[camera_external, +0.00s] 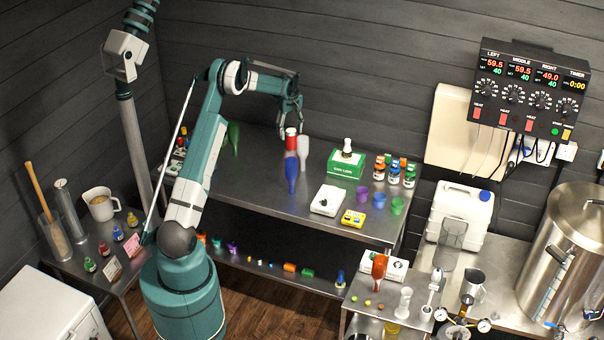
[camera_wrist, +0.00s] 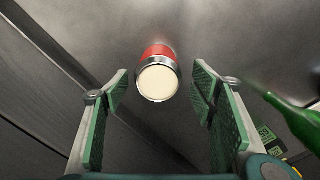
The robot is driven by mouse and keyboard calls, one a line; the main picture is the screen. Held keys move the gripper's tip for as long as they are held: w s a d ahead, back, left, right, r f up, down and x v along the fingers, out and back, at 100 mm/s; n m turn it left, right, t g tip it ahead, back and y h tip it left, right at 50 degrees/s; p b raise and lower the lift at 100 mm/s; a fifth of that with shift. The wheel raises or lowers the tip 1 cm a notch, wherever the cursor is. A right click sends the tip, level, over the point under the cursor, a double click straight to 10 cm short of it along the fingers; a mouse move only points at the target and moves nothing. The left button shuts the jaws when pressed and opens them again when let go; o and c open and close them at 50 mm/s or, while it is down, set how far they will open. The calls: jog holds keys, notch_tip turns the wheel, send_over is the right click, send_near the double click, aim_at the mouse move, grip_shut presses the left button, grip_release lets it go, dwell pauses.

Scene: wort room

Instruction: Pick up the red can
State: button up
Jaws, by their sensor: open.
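The red can (camera_external: 291,141) stands on the steel table, behind the blue bottle and beside the white bottle. In the wrist view the red can (camera_wrist: 158,52) shows a pale round top with a silver rim, ahead of and between the two fingers. My gripper (camera_external: 291,109) hangs just above the can in the external view. In the wrist view my gripper (camera_wrist: 160,91) has its green-padded fingers wide apart, with nothing between the pads. The can's lower part is partly hidden in the external view.
A blue bottle (camera_external: 291,175) and a white bottle (camera_external: 304,153) stand close to the can. A green bottle (camera_external: 233,136) stands to the left. A green box (camera_external: 346,164), white device (camera_external: 328,200) and several small jars sit right. A green bottle (camera_wrist: 297,119) shows in the wrist view.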

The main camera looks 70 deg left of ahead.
aim_at(291, 142)
jog(key=shift+f, duration=1.1)
jog(key=shift+w+f, duration=0.15)
jog(key=shift+f, duration=2.45)
jog(key=c, duration=1.2)
jog(key=shift+r, duration=5.05)
